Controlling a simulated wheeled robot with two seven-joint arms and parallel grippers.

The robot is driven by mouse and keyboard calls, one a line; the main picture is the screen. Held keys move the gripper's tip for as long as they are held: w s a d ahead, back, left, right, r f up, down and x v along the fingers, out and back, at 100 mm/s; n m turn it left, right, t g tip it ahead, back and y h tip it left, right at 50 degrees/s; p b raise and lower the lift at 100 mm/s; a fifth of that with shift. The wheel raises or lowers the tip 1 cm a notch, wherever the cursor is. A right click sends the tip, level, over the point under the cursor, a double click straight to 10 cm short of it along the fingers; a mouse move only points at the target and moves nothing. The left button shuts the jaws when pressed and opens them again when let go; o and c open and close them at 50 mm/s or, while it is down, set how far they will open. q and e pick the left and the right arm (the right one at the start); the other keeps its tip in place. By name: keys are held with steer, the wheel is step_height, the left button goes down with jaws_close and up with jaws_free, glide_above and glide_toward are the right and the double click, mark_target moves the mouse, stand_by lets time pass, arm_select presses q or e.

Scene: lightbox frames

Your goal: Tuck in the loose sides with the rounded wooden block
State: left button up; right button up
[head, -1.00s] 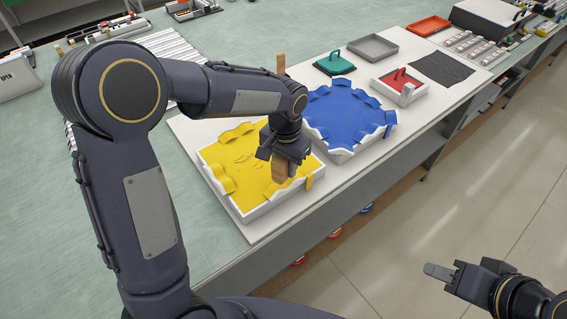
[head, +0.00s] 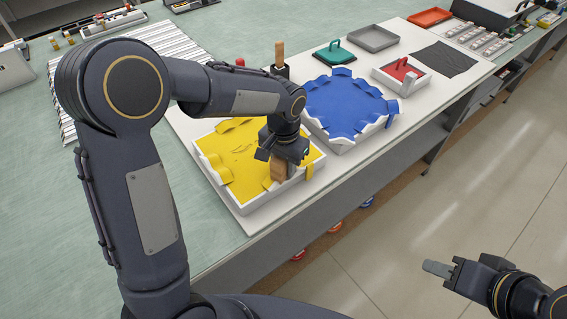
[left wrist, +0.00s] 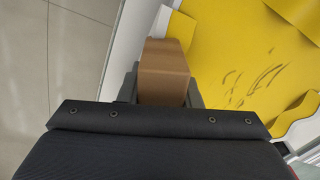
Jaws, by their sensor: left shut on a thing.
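A white square frame (head: 262,205) holds a yellow sheet (head: 232,163) whose edges curl up in loose flaps along several sides. My left gripper (head: 283,163) is shut on the rounded wooden block (head: 279,170), at the frame's right side. The block also shows between the fingers in the left wrist view (left wrist: 164,72), over the edge between the white wall and the yellow sheet. Whether it touches the sheet is hidden. A yellow flap (head: 309,168) hangs over the wall at the right corner. My right gripper (head: 437,268) is over the floor, off the table; its jaw gap is unclear.
A second frame with a blue sheet (head: 346,103) and loose flaps stands just behind. A green-handled tool (head: 335,53), a grey tray (head: 373,38), a small frame with a red-handled piece (head: 402,71) and a dark cloth (head: 445,59) lie farther back. A wooden handle (head: 279,53) stands upright in a dark holder.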

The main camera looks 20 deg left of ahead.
arm_select(q)
steer(key=shift+f+b, duration=0.45)
steer(key=shift+f, duration=0.15)
stand_by(1.3)
steer(key=shift+r, duration=0.1)
step_height(320, 180, up, 7)
steer(key=p, duration=0.5)
steer(key=shift+p, duration=0.3)
